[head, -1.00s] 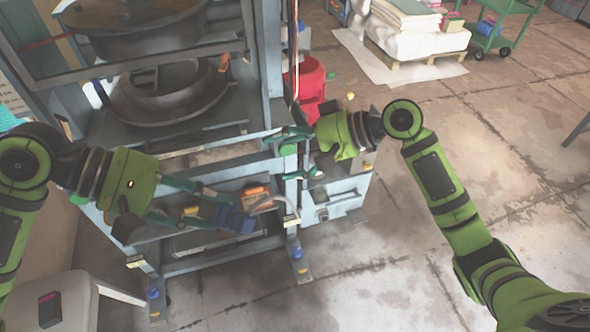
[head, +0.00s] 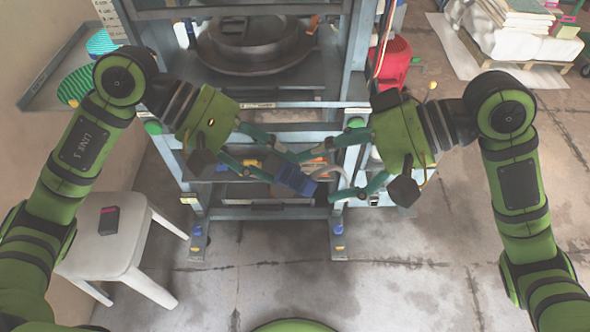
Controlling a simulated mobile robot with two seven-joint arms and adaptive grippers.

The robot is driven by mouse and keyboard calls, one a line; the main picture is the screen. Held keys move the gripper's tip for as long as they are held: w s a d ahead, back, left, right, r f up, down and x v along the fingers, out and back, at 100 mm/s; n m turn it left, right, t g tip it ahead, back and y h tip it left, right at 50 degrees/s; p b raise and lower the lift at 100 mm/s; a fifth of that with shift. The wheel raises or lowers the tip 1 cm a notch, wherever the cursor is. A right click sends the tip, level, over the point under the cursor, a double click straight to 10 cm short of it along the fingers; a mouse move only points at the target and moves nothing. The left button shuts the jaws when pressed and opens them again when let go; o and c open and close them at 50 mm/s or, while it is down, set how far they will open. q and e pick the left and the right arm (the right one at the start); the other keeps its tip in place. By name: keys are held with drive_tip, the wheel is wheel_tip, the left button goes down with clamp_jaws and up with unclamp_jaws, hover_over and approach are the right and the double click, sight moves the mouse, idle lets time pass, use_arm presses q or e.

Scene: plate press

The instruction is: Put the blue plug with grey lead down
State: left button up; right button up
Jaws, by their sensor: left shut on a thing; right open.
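The blue plug (head: 295,178) hangs in front of the press frame in the head view. My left gripper (head: 274,162) comes in from the left and is shut on it. Its grey lead (head: 346,181) shows as a short curve to the right of the plug, partly hidden by my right gripper's fingers. My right gripper (head: 336,168) is open, with its fingertips pointing left towards the plug and one finger above and one below the lead. I cannot tell whether it touches the lead.
The press (head: 345,75) stands straight ahead, with a shelf behind the grippers holding orange and blue items. A white stool (head: 95,250) with a dark and red box (head: 109,220) stands at left. A red bin (head: 393,62) is behind right. The floor in front is clear.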

sight(292, 176)
drive_tip(key=x, duration=0.6)
drive_tip(key=shift+a, duration=0.2)
drive_tip(key=shift+f, duration=0.1)
drive_tip(key=c, duration=1.4)
use_arm(q)
drive_tip(key=o, duration=1.4)
use_arm(e)
drive_tip(key=shift+c, duration=0.7)
